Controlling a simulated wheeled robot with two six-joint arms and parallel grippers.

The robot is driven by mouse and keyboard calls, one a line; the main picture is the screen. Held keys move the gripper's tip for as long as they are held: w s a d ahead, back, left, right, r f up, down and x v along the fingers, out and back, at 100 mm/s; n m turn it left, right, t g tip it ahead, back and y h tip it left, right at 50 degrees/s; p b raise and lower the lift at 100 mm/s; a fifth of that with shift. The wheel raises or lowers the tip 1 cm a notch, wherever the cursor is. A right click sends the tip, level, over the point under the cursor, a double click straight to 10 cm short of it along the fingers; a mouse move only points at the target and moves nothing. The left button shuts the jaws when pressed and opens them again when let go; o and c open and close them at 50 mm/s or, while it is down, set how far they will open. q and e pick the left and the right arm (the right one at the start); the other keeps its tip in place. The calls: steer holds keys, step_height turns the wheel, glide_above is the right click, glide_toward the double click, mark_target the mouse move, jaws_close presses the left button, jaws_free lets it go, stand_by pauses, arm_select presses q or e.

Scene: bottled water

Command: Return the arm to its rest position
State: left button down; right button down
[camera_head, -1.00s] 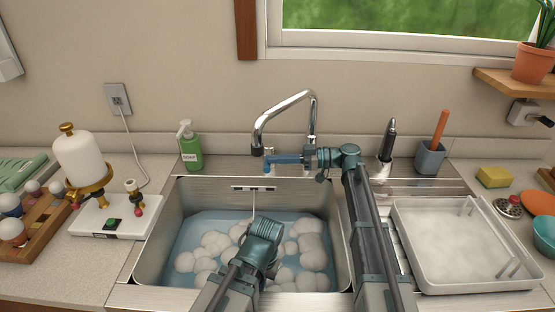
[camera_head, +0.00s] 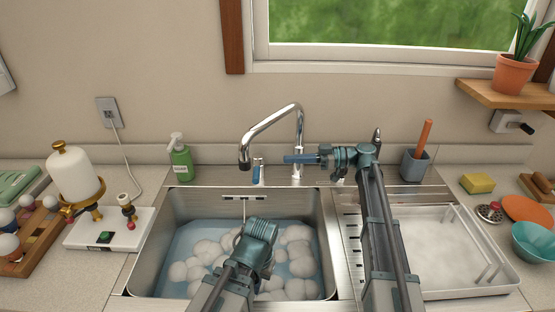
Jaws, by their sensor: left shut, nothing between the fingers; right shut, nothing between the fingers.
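My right gripper (camera_head: 290,159) is level in front of the faucet, its blue fingers pointing left. It is shut and empty, and its tips lie over the faucet's base in the picture. My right arm reaches up from the bottom right, over the sink's right edge and the drying tray's left side. My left gripper (camera_head: 262,232) is the lower one, over the sink (camera_head: 165,228). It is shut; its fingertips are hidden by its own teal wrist.
The sink holds water and white foam (camera_head: 207,250). A green soap bottle (camera_head: 181,160) stands behind it. A grey cup (camera_head: 415,166) with an orange-handled tool is back right. A white drying tray (camera_head: 475,290), yellow sponge (camera_head: 477,183) and teal bowl (camera_head: 535,242) are right.

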steer(key=s+a+f+m+g+h+p, duration=0.1)
steer(key=s+a+f+m+h, duration=0.3)
steer(key=s, duration=0.4)
steer(key=s+a+f+m+g+h+p, duration=0.1)
steer(key=s+a+f+m+h+p, duration=0.2)
steer(key=s+f, duration=0.4)
steer(key=s+d+f+m+t+h, duration=0.1)
steer(key=s+d+f+m+h, duration=0.1)
steer(key=s+h, duration=0.4)
steer(key=s+d+f+m+h, duration=0.3)
steer(key=s+d+m+h, duration=0.1)
steer(key=s, duration=0.4)
steer(key=shift+s+d+t+h+p, duration=0.25)
steer(key=shift+d+t+h+p, duration=0.2)
steer(key=shift+d+h, duration=0.55)
